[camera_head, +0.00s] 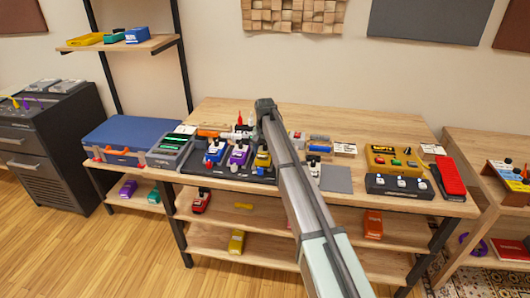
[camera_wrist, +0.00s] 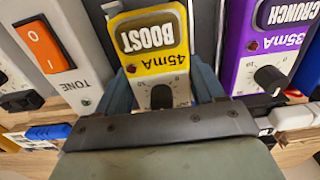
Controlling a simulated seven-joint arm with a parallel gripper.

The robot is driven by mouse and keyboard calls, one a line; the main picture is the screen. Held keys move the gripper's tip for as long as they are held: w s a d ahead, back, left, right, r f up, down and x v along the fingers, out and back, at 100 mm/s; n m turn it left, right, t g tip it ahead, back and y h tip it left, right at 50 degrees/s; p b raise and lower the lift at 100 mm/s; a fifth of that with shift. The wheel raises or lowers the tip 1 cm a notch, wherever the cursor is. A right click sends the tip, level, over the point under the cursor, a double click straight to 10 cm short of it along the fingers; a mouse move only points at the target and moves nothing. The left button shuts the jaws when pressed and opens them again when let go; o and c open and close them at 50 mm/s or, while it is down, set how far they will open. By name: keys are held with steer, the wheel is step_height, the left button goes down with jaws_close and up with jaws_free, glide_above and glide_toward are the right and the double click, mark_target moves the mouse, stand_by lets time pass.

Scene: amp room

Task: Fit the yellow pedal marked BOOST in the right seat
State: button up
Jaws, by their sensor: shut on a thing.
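The yellow pedal marked BOOST (camera_wrist: 155,38), also labelled 45mA, sits between the two fingers of my gripper (camera_wrist: 165,82), which is shut on it. Its black knob faces the wrist camera, and its lettering reads upside down there. In the head view the yellow pedal (camera_head: 262,161) is at the right end of the black pedalboard (camera_head: 248,179), just right of the purple pedal (camera_head: 238,156). That purple pedal, marked CRUNCH (camera_wrist: 268,50), is on the right in the wrist view. Whether the yellow pedal rests fully down in its seat cannot be told; its underside is hidden.
A blue pedal (camera_head: 214,152) stands left of the purple one. A white TONE pedal (camera_wrist: 62,50) with an orange switch is close on the other side of the BOOST pedal. A gold box (camera_head: 392,160) and a black switch unit (camera_head: 398,186) stand farther right.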

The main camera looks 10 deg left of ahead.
steer(key=shift+s+f, duration=0.2)
steer(key=shift+f, duration=0.3)
stand_by(0.3)
steer(key=o, duration=1.1)
steer(key=shift+d, duration=0.1)
steer(key=shift+c, duration=0.4)
steer(key=shift+r, duration=0.15)
steer(key=shift+w+r, duration=0.2)
steer(key=shift+r, duration=3.3)
